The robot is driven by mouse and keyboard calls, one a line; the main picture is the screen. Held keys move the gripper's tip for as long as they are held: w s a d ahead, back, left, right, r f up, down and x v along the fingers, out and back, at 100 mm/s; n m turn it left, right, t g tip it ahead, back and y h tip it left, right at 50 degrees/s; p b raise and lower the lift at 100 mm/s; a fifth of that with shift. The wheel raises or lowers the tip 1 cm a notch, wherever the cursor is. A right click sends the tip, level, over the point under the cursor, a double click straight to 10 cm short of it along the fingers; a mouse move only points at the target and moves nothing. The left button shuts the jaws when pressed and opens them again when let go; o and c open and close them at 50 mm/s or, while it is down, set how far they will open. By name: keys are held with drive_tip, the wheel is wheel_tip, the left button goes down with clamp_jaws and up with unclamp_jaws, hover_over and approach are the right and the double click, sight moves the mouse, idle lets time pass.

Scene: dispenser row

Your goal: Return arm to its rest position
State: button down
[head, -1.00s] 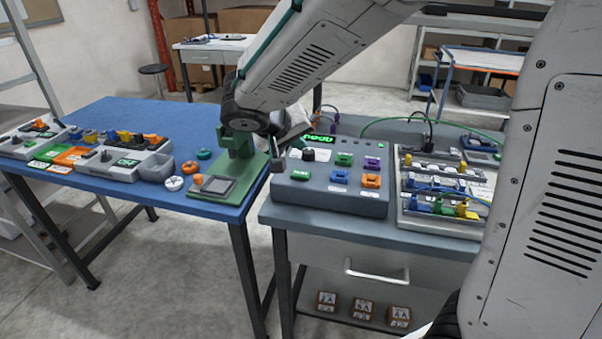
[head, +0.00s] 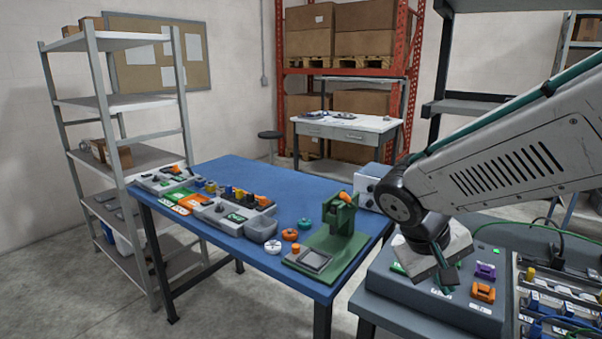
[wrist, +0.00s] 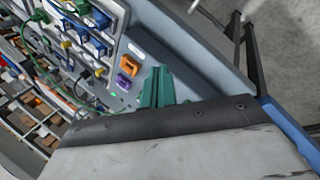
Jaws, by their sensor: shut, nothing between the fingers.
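My gripper (head: 446,280) hangs at the end of my bent arm, over the grey control box (head: 385,285) on the right bench. Its dark green fingers are together and hold nothing. In the wrist view the fingers (wrist: 157,88) show as green prongs beside the orange block on the box. My arm's pale links come in from the right in the head view. My gripper body hides part of the box's top.
The blue table (head: 215,190) holds a green press (head: 343,215), round pieces and bins. A purple block (head: 485,271) and an orange block (head: 483,292) sit on the box. A cable-filled tray (head: 560,310) lies right. Grey shelving (head: 120,100) stands left; floor between is clear.

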drive_tip(key=s+r+y, duration=0.2)
drive_tip(key=s, duration=0.6)
drive_tip(key=s+r+m+y, duration=0.1)
drive_tip(key=s+r+y, duration=0.1)
drive_tip(key=s, duration=0.6)
drive_tip(key=shift+d+y, duration=0.45)
drive_tip(key=shift+y, duration=0.35)
drive_tip(key=c, duration=1.9)
unclamp_jaws()
drive_tip(key=shift+s+d+r, duration=0.15)
drive_tip(key=shift+r, duration=0.1)
drive_tip(key=o, duration=0.6)
drive_tip(key=shift+d+m+t, duration=0.15)
drive_tip(key=shift+m+t, duration=0.15)
drive_tip(key=shift+c, duration=0.5)
